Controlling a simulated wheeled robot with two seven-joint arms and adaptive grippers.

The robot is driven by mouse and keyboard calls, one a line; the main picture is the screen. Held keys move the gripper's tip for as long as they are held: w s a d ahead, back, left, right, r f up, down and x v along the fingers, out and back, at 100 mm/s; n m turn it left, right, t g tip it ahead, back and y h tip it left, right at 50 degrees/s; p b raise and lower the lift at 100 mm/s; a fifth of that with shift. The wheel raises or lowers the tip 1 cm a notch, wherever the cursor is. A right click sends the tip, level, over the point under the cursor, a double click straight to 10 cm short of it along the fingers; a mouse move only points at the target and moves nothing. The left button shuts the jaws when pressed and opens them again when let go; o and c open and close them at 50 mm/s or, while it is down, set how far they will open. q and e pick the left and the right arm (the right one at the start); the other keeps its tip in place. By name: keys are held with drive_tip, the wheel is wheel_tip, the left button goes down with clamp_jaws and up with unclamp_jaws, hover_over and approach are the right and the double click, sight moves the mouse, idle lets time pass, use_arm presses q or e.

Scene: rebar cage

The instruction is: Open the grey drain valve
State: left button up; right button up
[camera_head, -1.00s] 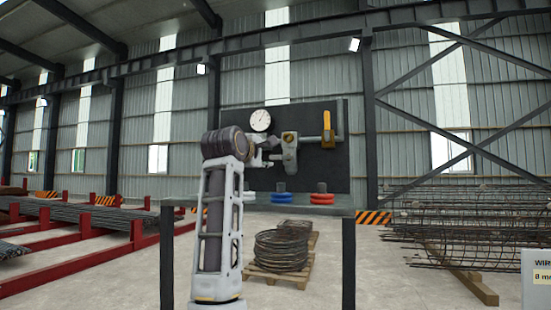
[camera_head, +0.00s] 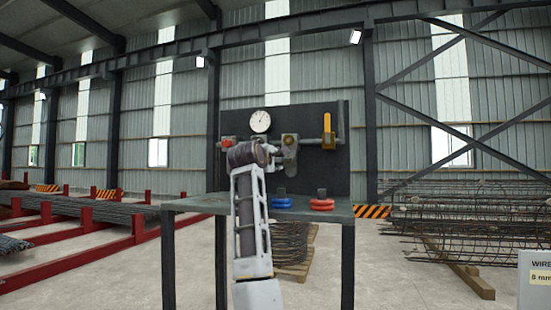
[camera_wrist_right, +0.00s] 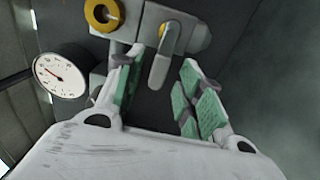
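A dark panel (camera_head: 340,180) carries pipes and valves. The grey valve lever (camera_wrist_right: 159,68) hangs from a yellow-centred hub in the right wrist view, and its lower end lies between my right gripper's fingers. In the head view the grey valve (camera_head: 290,146) is partly behind my right gripper (camera_head: 277,152). That gripper (camera_wrist_right: 161,62) is open, with green pads on both sides of the lever. There is a visible gap on the right; contact on the left is not clear. My left gripper is not in view.
A white gauge (camera_head: 260,121) is left of the grey valve. A yellow handle (camera_head: 328,124) stands to its right, and a red valve part (camera_head: 228,142) to its left. Blue (camera_head: 281,202) and red (camera_head: 321,203) ringed items stand on the bench (camera_head: 190,204) below.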

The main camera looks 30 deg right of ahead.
drive_tip(key=shift+p+x, duration=0.3)
drive_tip(key=shift+x, duration=0.75)
drive_tip(key=shift+c, duration=0.3)
clamp_jaws()
